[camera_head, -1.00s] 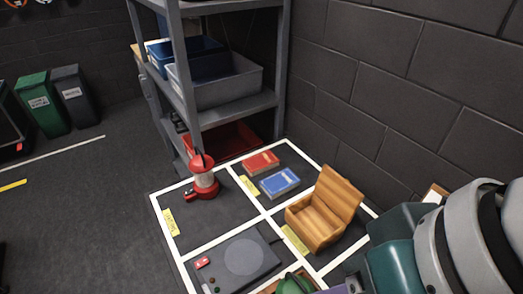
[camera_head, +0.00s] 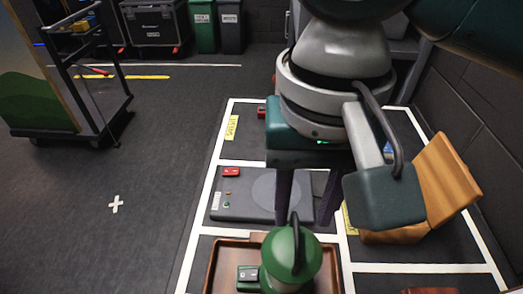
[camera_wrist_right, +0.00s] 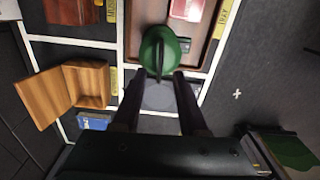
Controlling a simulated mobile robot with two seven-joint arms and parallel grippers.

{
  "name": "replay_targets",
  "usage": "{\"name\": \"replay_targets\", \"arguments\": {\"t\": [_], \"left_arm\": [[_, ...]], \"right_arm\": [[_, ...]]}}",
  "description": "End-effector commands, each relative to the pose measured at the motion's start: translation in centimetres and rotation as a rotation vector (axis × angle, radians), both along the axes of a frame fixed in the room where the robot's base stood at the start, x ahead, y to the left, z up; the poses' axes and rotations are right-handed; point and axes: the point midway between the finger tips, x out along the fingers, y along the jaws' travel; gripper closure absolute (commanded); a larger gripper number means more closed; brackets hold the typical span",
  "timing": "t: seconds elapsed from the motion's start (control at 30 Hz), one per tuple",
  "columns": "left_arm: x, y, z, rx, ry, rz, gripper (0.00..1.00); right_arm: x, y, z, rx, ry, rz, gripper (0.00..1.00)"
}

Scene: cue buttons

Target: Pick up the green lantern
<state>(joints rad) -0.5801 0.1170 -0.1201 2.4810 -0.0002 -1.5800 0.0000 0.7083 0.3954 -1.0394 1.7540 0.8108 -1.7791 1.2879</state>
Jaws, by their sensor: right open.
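The green lantern (camera_head: 284,262) stands upright at the bottom of the head view, over the brown tray (camera_head: 215,262). It has a domed green top and a dark handle. My right gripper (camera_head: 303,218) points down just beyond the lantern, above the grey device with a round plate (camera_head: 240,195). In the right wrist view the lantern (camera_wrist_right: 158,50) shows just past the fingertips of my open gripper (camera_wrist_right: 157,74), roughly centred between them. The jaws look empty. I cannot tell the height gap. My left gripper is not in view.
A wooden open-lidded box (camera_head: 445,190) stands to the right of my arm. A red and white item (camera_wrist_right: 187,9) lies in the tray. White tape lines divide the floor area. A cart (camera_head: 75,90) stands at left.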

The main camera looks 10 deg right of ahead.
Motion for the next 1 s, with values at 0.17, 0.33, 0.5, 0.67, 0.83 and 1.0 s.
{"name": "replay_targets", "arguments": {"t": [0.17, 0.33, 0.5, 0.67, 0.83, 1.0], "left_arm": [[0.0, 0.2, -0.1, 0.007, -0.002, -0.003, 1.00], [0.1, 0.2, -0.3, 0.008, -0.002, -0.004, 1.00], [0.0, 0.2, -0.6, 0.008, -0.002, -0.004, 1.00], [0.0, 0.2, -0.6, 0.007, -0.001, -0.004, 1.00], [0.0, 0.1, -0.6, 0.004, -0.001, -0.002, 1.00], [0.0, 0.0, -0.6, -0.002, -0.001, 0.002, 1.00]], "right_arm": [[0.1, 0.0, -1.9, 0.001, -0.001, 0.001, 0.58], [0.7, -0.2, -4.1, -0.001, 0.000, 0.000, 0.58], [0.9, -0.2, -6.5, 0.000, 0.000, 0.003, 0.58], [0.9, -0.2, -7.1, 0.001, -0.002, 0.004, 0.58], [0.9, -0.2, -7.0, 0.001, -0.002, 0.004, 0.61], [0.9, -0.2, -7.0, 0.001, -0.002, 0.004, 0.80]]}}
